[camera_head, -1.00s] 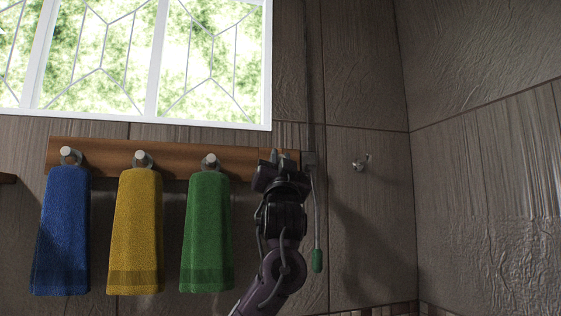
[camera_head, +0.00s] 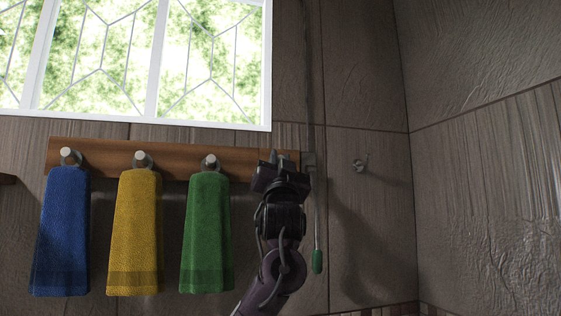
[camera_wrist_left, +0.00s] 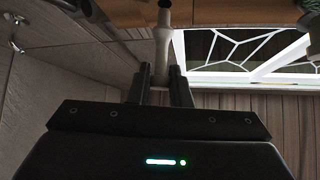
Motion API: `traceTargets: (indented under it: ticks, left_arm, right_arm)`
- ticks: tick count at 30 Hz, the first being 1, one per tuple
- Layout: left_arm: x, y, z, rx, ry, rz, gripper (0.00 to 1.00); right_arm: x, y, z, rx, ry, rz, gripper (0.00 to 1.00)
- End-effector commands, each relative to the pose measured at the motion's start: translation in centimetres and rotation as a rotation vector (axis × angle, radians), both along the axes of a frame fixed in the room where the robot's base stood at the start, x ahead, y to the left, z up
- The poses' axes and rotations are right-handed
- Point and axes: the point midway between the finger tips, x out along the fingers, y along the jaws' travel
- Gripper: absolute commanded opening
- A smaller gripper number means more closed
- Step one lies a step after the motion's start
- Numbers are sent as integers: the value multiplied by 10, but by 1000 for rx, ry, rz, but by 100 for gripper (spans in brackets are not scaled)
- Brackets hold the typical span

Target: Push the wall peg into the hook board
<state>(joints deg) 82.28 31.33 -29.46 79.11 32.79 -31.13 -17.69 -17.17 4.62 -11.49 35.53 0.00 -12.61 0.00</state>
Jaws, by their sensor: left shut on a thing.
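The wooden hook board (camera_head: 120,158) is fixed to the tiled wall below the window. It bears several pegs. My left gripper (camera_head: 279,160) is at the board's right end and hides part of it. In the left wrist view, my left gripper (camera_wrist_left: 160,78) is shut on the pale wall peg (camera_wrist_left: 163,42). The peg points away from the fingers toward the brown board (camera_wrist_left: 235,12) at the top. My right gripper is not in view.
Blue (camera_head: 62,230), yellow (camera_head: 136,230) and green (camera_head: 207,230) towels hang from the other pegs. A cord with a green end (camera_head: 317,262) hangs right of my arm. A small metal hook (camera_head: 359,165) is on the wall farther right. The window (camera_head: 150,60) is above.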

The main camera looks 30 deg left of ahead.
Motion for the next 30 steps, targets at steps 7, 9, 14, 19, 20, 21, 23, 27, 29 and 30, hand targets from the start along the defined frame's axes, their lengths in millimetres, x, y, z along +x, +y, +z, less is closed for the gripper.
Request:
traceTargets:
  ticks: [7,9,14,19,20,21,23,27,29,30]
  left_arm:
    - [4,5,1,-1,0,1,0]
    - [5,7,1,0,-1,1,0]
    - [8,10,1,-1,1,0,0]
    - [11,13,1,-1,1,0,0]
    - [11,13,1,-1,1,0,0]
    - [12,14,1,0,0,0,0]
    - [13,15,1,0,0,0,0]
    - [16,18,0,0,1,1,0]
    - [17,19,0,-1,1,1,0]
    - [17,20,0,-1,1,1,0]
  right_arm:
    - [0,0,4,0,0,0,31]
    - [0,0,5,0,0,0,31]
    - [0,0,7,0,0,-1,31]
    - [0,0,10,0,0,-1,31]
    - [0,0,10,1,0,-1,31]
    - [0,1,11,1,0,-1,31]
    - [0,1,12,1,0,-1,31]
    - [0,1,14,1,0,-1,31]
    - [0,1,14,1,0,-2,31]
    - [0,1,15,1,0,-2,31]
